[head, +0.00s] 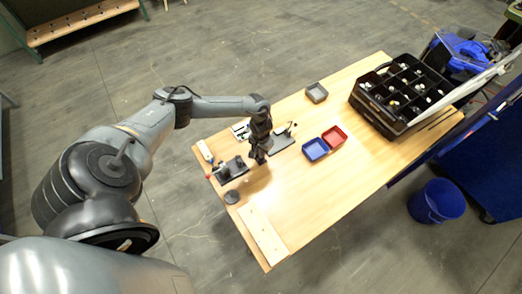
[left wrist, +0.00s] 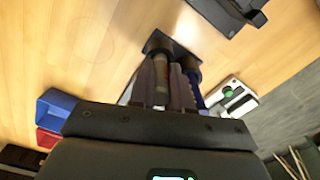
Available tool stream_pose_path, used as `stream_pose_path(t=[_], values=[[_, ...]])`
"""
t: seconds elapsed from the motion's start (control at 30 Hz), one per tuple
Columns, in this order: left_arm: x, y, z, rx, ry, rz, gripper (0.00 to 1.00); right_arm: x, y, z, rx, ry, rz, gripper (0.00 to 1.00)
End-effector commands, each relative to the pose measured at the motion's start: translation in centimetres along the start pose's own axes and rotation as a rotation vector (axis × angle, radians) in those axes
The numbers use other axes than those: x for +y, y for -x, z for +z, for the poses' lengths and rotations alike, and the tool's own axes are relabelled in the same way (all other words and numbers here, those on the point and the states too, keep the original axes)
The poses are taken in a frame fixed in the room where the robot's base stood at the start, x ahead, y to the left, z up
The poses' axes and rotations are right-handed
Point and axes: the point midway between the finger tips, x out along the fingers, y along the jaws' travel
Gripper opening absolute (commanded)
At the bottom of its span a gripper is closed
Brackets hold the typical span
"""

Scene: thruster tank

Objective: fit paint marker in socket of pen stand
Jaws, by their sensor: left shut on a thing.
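My left gripper (head: 259,156) is over the table and points down, between a dark block and a grey plate. In the left wrist view its fingers (left wrist: 168,88) are shut on a slim, greyish upright thing (left wrist: 161,62), which I take to be the paint marker; the fingers hide most of it. Just beyond the fingertips is a small dark base (left wrist: 182,50), likely the pen stand, with dark round parts around the marker's end. I cannot tell whether the marker is inside a socket or only above it. My right gripper is not in view.
A grey plate (head: 281,141), blue tray (head: 315,149) and red tray (head: 334,137) lie right. A black divided crate (head: 402,92) stands farther right. The table front is mostly clear.

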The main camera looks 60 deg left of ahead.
Motion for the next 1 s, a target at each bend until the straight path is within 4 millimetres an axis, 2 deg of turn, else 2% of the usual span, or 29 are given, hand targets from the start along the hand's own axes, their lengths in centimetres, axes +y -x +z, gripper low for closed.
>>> stream_pose_path(t=[0.67, 0.7, 0.8, 0.9, 1.0], values=[[-0.02, -0.40, 0.03, 0.000, 0.000, 0.000, 0.00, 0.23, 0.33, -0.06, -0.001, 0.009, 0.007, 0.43], [-0.02, -0.40, 0.03, 0.000, 0.000, 0.000, 0.21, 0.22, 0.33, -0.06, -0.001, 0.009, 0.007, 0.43], [-0.03, -0.40, 0.03, 0.000, 0.000, 0.000, 0.36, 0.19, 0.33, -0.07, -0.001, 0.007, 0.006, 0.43], [-0.03, -0.39, 0.03, 0.000, 0.000, 0.000, 0.48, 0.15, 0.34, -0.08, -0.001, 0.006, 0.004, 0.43], [-0.03, -0.39, 0.03, 0.000, 0.000, 0.000, 0.48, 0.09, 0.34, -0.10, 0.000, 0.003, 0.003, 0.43]])
